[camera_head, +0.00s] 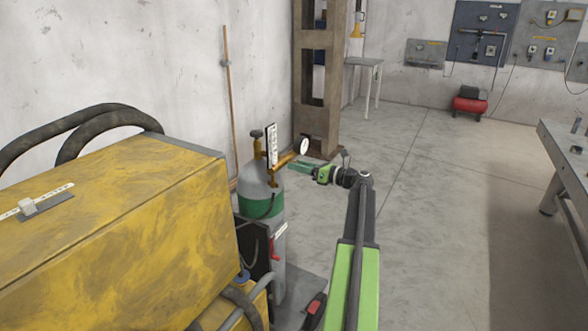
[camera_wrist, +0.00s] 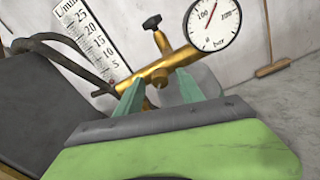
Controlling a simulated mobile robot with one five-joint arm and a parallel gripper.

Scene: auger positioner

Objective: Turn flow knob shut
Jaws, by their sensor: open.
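A brass regulator (camera_head: 287,160) sits on top of a grey gas cylinder with a green band (camera_head: 262,206). It carries a white flow scale (camera_head: 271,143) and a round pressure gauge (camera_head: 302,145). In the wrist view the scale (camera_wrist: 85,40), gauge (camera_wrist: 214,24) and brass body (camera_wrist: 172,62) are close. A small brass knob-like end (camera_wrist: 158,78) shows between my gripper's (camera_wrist: 158,84) teal fingers; I cannot tell whether they touch it. My gripper (camera_head: 294,167) is open beside the regulator. A black-topped valve (camera_wrist: 152,22) stands behind the brass body.
A large yellow machine (camera_head: 110,225) with black hoses (camera_head: 85,125) fills the left. A wooden pole (camera_head: 230,110) leans on the wall, and a pillar (camera_head: 318,90) stands behind. A workbench (camera_head: 570,150) is at right. The middle floor is clear.

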